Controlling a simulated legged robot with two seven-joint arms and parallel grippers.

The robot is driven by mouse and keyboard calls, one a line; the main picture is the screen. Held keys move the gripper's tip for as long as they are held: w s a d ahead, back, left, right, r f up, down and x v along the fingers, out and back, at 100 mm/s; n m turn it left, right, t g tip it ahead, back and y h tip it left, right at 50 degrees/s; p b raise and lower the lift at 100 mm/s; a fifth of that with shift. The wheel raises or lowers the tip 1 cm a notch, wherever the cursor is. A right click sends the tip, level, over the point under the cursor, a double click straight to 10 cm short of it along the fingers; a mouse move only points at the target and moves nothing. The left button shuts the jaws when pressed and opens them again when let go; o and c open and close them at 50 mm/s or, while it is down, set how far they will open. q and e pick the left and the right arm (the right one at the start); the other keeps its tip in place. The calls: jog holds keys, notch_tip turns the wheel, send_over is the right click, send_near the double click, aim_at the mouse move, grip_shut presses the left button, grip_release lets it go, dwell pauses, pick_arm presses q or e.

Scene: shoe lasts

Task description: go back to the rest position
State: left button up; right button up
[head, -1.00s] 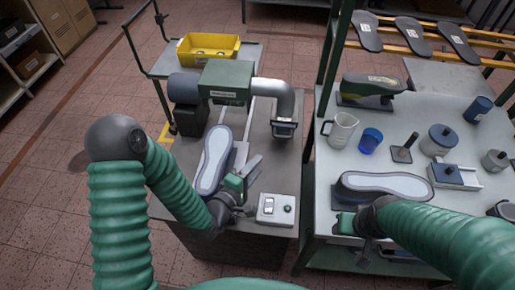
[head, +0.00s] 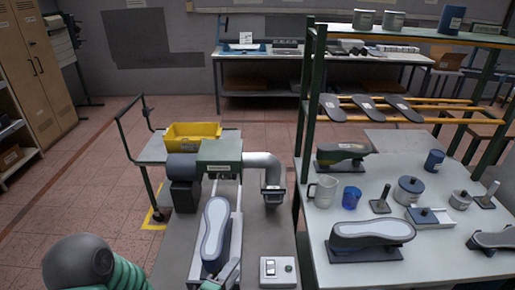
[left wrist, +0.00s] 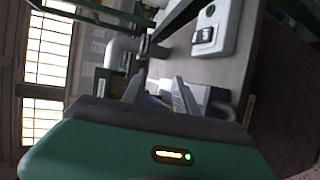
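A dark blue shoe last with a pale grey sole (head: 213,230) lies sole up on the grinder bench at the left. A similar last (head: 372,230) lies sole up on the right table. My left gripper (head: 229,270) shows only in part at the bottom edge of the head view, beside the near end of the left last. In the left wrist view its two grey fingers (left wrist: 158,88) are apart, with no object clearly held between them. My right gripper is outside both views.
The green grinding machine (head: 219,152) with its grey duct stands behind the left last. A switch box (head: 278,270) sits to the right of my left gripper. A yellow bin (head: 191,135) is farther back. A jug (head: 323,190), a blue cup (head: 351,197) and several pots crowd the right table.

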pick_arm(q)
jog(key=s+a+f+m+g+y, duration=0.3)
jog(key=s+a+m+g+y, duration=0.25)
jog(key=a+m, duration=0.3)
jog(key=s+a+r+m+g, duration=0.1)
jog(key=s+r+m+g, duration=0.1)
jog(key=s, duration=0.3)
jog(key=s+a+r+m+g, duration=0.2)
jog(key=s+m+g, duration=0.1)
jog(key=s+g, duration=0.1)
jog(key=shift+s+a+y, duration=0.3)
jog(key=shift+s+y, duration=0.05)
jog(key=shift+s, duration=0.55)
jog(key=shift+m, duration=0.25)
